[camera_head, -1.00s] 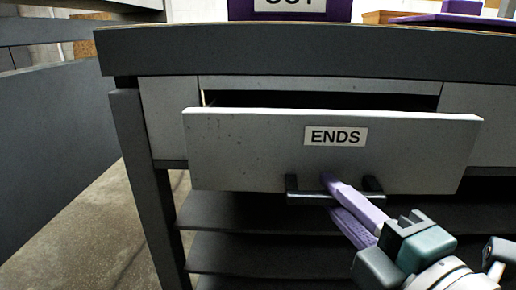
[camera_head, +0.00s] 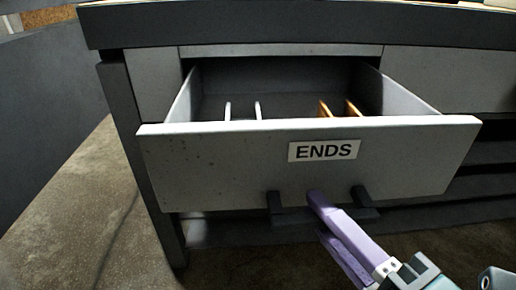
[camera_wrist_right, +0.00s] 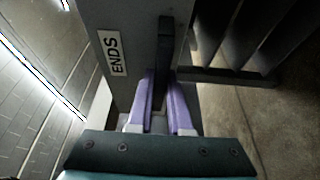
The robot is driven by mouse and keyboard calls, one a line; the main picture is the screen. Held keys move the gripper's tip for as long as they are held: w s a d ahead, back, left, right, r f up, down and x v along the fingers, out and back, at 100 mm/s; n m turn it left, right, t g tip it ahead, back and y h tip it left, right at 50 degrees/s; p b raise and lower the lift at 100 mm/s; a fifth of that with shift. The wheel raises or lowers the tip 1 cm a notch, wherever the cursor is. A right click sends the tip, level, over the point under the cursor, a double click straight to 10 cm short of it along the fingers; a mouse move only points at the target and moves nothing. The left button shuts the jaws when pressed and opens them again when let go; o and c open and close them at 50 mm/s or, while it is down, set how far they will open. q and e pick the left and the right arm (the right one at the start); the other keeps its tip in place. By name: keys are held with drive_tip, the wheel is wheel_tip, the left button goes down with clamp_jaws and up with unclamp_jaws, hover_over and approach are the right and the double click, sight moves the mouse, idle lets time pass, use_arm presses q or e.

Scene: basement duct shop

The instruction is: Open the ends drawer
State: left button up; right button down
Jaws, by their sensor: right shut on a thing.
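The ends drawer (camera_head: 225,165) is grey with a white ENDS label (camera_head: 324,150) on its front. It stands well out from the bench, and its inside shows from above. A dark bar handle (camera_head: 356,212) sits low on the drawer front. My right gripper (camera_head: 322,205) has purple fingers and is shut on the handle. In the right wrist view the fingers (camera_wrist_right: 160,100) lie on both sides of the handle (camera_wrist_right: 165,45), with the label (camera_wrist_right: 112,53) to the left. My left gripper is not in view.
White dividers (camera_head: 227,111) and orange-brown pieces (camera_head: 324,110) stand inside the drawer. The dark bench top (camera_head: 300,27) overhangs the drawer opening. Dark shelves (camera_head: 460,205) lie below. Bare concrete floor (camera_head: 75,220) is free at the left, beside a dark panel (camera_head: 50,90).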

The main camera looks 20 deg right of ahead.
drive_tip(key=c, duration=0.8)
unclamp_jaws()
drive_tip(key=shift+c, duration=0.2)
drive_tip(key=s+d+p, duration=0.1)
drive_tip(key=s+p, duration=0.1)
drive_tip(key=s, duration=0.8)
drive_tip(key=shift+w, duration=0.1)
